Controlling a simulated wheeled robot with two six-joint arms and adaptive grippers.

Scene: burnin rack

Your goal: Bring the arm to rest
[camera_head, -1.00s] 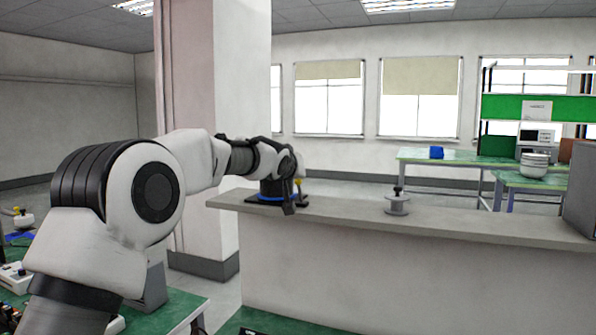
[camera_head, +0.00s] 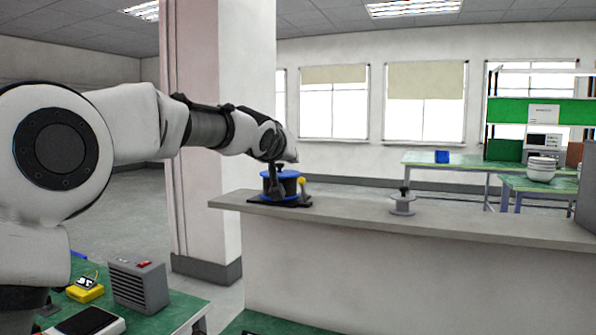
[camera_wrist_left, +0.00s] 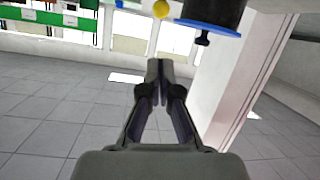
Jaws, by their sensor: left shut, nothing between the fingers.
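My left arm comes in from the left in the head view and reaches toward the grey ledge (camera_head: 460,221). My left gripper (camera_head: 277,192) hangs beside a black spool with blue rims (camera_head: 289,184), on the near side of it. In the left wrist view the fingers (camera_wrist_left: 160,66) are together with nothing between them. The spool also shows there (camera_wrist_left: 215,14) at the top, apart from the fingertips in the picture. My right gripper is in neither view.
A yellow knob (camera_head: 302,181) stands by the spool. A pillar (camera_head: 228,130) rises behind my arm. A grey vented box (camera_head: 139,286) and a yellow device (camera_head: 86,289) are on the green table at lower left.

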